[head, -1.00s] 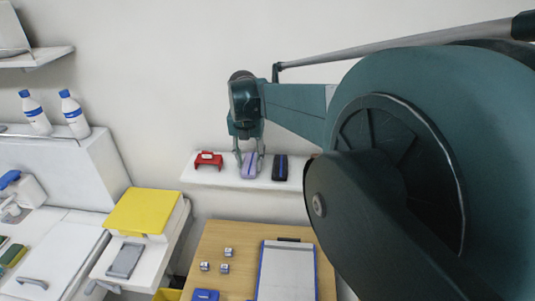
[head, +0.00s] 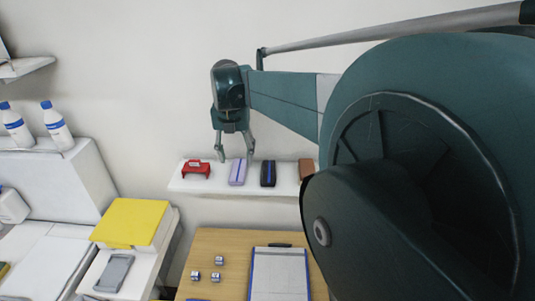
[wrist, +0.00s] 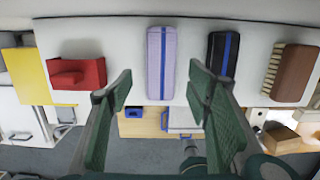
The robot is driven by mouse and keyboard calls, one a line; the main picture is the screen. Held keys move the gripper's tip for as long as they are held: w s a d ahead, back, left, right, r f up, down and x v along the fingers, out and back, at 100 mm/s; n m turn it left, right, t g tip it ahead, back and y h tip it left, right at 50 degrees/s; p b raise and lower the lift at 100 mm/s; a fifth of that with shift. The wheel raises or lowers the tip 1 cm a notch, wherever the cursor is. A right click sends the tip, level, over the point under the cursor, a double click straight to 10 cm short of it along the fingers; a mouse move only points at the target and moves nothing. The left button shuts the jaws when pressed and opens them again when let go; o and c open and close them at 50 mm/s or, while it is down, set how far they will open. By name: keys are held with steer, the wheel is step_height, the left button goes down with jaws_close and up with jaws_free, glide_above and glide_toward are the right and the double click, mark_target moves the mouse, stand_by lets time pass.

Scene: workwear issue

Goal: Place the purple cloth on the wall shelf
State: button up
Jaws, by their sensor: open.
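The purple cloth (head: 237,172) is a flat lavender bundle with a blue stripe. It lies on the white wall shelf (head: 218,189), between a red object and a dark bundle. It also shows in the wrist view (wrist: 154,62), resting on the pale shelf top (wrist: 120,35). My gripper (head: 235,157) is open and empty just above the cloth. In the wrist view its green fingers (wrist: 158,84) stand apart on either side of the cloth and hold nothing.
On the same shelf are a red object (head: 195,169), a dark blue-striped bundle (head: 268,174) and a brown brush (wrist: 296,72). A wooden table (head: 222,242) with a clipboard (head: 279,275) stands below.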

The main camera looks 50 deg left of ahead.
mark_target(238, 172)
step_height(238, 172, up, 7)
steer(key=shift+s+d, duration=0.3)
stand_by(0.6)
steer(key=w+d+r+m, duration=0.2)
steer(key=w+d+m, duration=0.25)
steer(key=d, duration=0.35)
steer(key=w+d+r+m+t, duration=0.1)
steer(key=w+d+r+m, duration=0.15)
steer(key=w+d, duration=0.45)
steer(key=w+d+r+m, duration=0.1)
steer(key=w+d+m, duration=0.25)
steer(key=d, duration=0.65)
steer(key=w+d+m+t+y, duration=0.1)
steer(key=w+d+m, duration=0.2)
steer(key=d+m, duration=1.4)
steer(key=s+d+f+m+t, duration=0.1)
steer(key=s+d+f+m, duration=0.15)
steer(key=d, duration=1.15)
steer(key=s+d+f+m+t, duration=0.1)
steer(key=s+d+m, duration=0.15)
steer(key=d, duration=1.15)
steer(key=s+d+f+m+t+h, duration=0.1)
steer(key=s+d+f+m, duration=0.4)
steer(key=d, duration=0.3)
steer(key=s+d+f+m+t+h, duration=0.1)
steer(key=s+d+f+m, duration=0.4)
steer(key=d, duration=0.4)
steer(key=shift+s+m, duration=0.6)
steer(key=shift+m, duration=0.65)
